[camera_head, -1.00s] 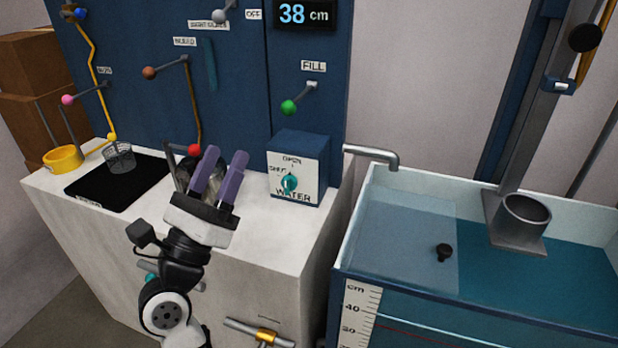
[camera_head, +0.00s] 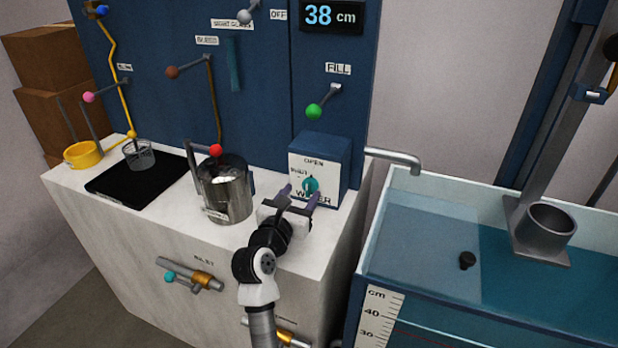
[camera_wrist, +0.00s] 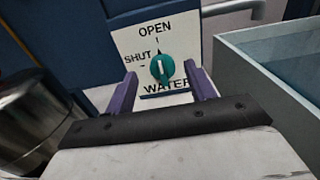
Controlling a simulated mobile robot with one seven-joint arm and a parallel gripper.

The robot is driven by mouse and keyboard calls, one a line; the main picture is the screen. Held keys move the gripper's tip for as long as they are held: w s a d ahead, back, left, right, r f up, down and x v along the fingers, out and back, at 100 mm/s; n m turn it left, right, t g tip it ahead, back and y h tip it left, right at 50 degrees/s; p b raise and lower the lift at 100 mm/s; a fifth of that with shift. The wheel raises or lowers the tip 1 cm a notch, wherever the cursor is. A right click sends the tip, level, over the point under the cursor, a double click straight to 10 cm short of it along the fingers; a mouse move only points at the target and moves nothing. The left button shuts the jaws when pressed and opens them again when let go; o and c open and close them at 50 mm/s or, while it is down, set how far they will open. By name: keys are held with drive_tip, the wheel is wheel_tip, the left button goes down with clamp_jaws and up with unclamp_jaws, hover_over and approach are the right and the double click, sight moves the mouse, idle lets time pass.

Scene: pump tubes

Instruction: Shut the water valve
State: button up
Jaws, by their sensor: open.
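The water valve is a teal knob (camera_head: 311,186) on the white face of a blue box (camera_head: 327,146) on the counter. The face reads OPEN at the top, SHUT at the left and WATER below. In the wrist view the knob (camera_wrist: 162,68) stands upright, its bar near vertical, in line with the OPEN mark rather than SHUT. My gripper (camera_head: 301,193) is in front of the box, its purple fingers pointing at the knob. In the wrist view the open fingers (camera_wrist: 163,92) lie left and right of the knob and slightly below it. Contact is not visible.
A metal pot (camera_head: 226,188) stands close to the left of my gripper. A water tank (camera_head: 450,226) and a spout (camera_head: 395,157) are to the right. A black plate (camera_head: 122,186) with a wire basket is on the counter's left. The display (camera_head: 331,15) reads 38 cm.

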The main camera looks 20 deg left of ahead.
sight(307, 184)
drive_tip(key=w+p, duration=0.1)
drive_tip(key=w, duration=0.5)
drive_tip(key=shift+d, duration=0.1)
drive_tip(key=shift+c, duration=0.4)
drive_tip(key=shift+s, duration=0.1)
drive_tip(key=c, duration=0.9)
drive_tip(key=shift+o, duration=0.2)
